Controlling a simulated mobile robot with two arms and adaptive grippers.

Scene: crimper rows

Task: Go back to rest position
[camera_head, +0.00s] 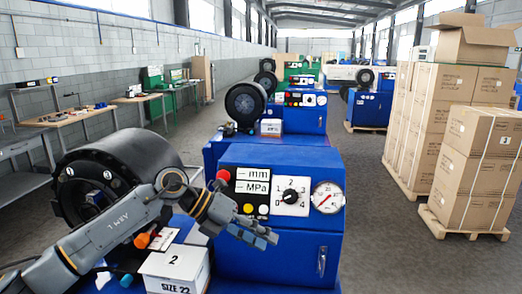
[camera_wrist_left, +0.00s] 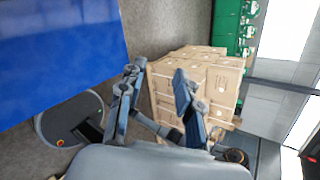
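My left arm comes in from the left in the head view, in front of the nearest blue crimper (camera_head: 275,262). My right gripper is in neither view.
A white box marked 2 (camera_head: 172,270) stands beneath my left arm, near the black crimping head (camera_head: 112,165). More crimpers stand in a row behind. Stacked cartons (camera_head: 474,165) on pallets stand at the right. The grey floor (camera_head: 385,235) between is clear.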

